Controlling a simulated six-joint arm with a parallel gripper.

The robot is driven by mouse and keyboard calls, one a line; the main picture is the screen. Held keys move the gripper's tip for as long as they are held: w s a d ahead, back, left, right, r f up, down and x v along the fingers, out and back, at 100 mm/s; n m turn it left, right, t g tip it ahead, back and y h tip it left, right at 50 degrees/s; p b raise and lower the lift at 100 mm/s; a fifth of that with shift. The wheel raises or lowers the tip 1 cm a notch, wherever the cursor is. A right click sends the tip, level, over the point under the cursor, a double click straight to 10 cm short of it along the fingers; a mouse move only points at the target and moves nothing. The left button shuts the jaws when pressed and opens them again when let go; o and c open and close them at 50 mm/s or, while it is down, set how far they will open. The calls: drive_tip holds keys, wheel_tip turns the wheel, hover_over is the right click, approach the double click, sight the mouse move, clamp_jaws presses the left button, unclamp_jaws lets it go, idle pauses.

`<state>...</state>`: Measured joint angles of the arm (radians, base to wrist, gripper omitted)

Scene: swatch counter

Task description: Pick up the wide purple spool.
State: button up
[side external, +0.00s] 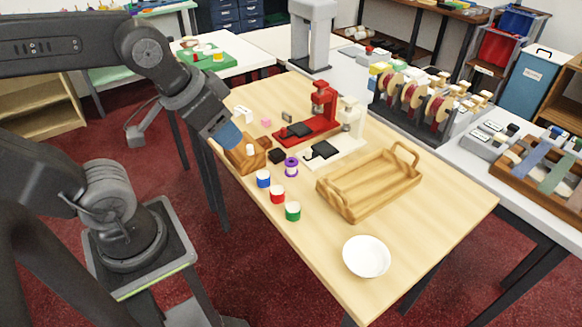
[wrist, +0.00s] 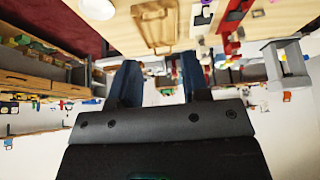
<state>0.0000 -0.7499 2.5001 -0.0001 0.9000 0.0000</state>
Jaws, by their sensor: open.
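The purple spool (side external: 291,167) stands upright on the wooden table, between a black block and the wooden tray, in the side external view. I cannot make it out in the wrist view. My gripper (side external: 228,138) is at the table's left edge, above the wooden block holder and left of the purple spool, well apart from it. In the wrist view its two blue fingers (wrist: 158,68) are spread with nothing between them.
A blue spool (side external: 263,178), a red spool (side external: 277,194) and a green spool (side external: 292,211) stand near the purple one. The wooden block holder (side external: 262,155), black block (side external: 277,156), red stand (side external: 310,128), white stand (side external: 338,148), wooden tray (side external: 335,200) and white bowl (side external: 366,257) surround them.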

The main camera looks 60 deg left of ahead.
drive_tip(key=shift+o, duration=0.2)
drive_tip(key=o, duration=0.5)
drive_tip(key=n+g, duration=0.5)
drive_tip(key=n, duration=1.4)
hover_over(291, 161)
wheel_tip(291, 161, down, 15)
drive_tip(key=shift+n+g, duration=0.3)
drive_tip(key=shift+n, duration=0.1)
drive_tip(key=f, duration=0.8)
drive_tip(key=shift+a+f, duration=0.2)
drive_tip(key=shift+a, duration=0.1)
drive_tip(key=shift+d+f, duration=0.2)
drive_tip(key=shift+f, duration=1.25)
drive_tip(key=shift+d+f, duration=0.15)
drive_tip(key=shift+f, duration=1.3)
